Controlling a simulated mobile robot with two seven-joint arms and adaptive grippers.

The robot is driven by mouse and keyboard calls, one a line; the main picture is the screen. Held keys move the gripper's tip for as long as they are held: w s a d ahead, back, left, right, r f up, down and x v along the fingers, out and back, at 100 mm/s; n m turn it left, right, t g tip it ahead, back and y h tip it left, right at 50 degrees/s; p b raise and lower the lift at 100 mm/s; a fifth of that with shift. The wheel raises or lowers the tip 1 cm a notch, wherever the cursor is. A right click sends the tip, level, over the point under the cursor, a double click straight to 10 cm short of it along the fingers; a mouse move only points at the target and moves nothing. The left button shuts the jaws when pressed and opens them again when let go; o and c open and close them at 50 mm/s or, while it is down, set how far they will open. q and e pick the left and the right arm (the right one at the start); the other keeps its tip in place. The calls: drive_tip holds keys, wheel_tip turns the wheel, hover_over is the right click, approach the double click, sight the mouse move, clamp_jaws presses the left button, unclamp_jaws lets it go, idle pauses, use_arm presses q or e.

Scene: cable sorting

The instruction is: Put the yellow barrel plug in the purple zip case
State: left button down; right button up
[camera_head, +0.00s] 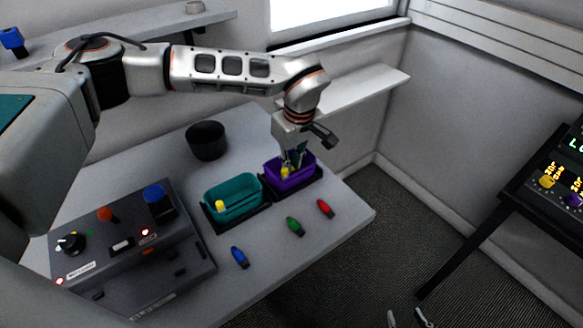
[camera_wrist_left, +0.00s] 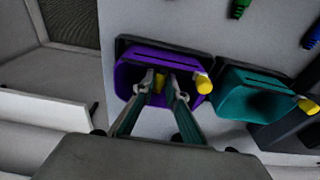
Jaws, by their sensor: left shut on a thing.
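The purple zip case (camera_head: 313,168) stands open near the table's far right edge and also shows in the left wrist view (camera_wrist_left: 133,58). A yellow tab (camera_wrist_left: 203,83) sits at its rim. My left gripper (camera_head: 294,163) points down at the case opening. How deep the plug sits is hard to tell. My right gripper (camera_head: 407,318) shows only its two fingertips at the bottom edge, apart and empty, over the floor.
A teal case (camera_head: 237,208) with a yellow tab stands beside the purple one. Blue (camera_head: 240,257), green (camera_head: 295,226) and red (camera_head: 325,208) plugs lie in front. A black cup (camera_head: 206,140) stands behind, and a control box (camera_head: 125,265) is at left.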

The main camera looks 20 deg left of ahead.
use_arm(q)
drive_tip(key=shift+f, duration=0.95)
drive_tip(key=shift+f, duration=0.2)
drive_tip(key=c, duration=2)
unclamp_jaws()
drive_tip(key=shift+r, duration=0.1)
drive_tip(key=r, duration=0.4)
drive_tip(key=d+r, duration=0.1)
drive_tip(key=r, duration=0.3)
drive_tip(key=s+r, duration=0.1)
drive_tip(key=r, duration=0.3)
drive_tip(key=shift+d, duration=0.25)
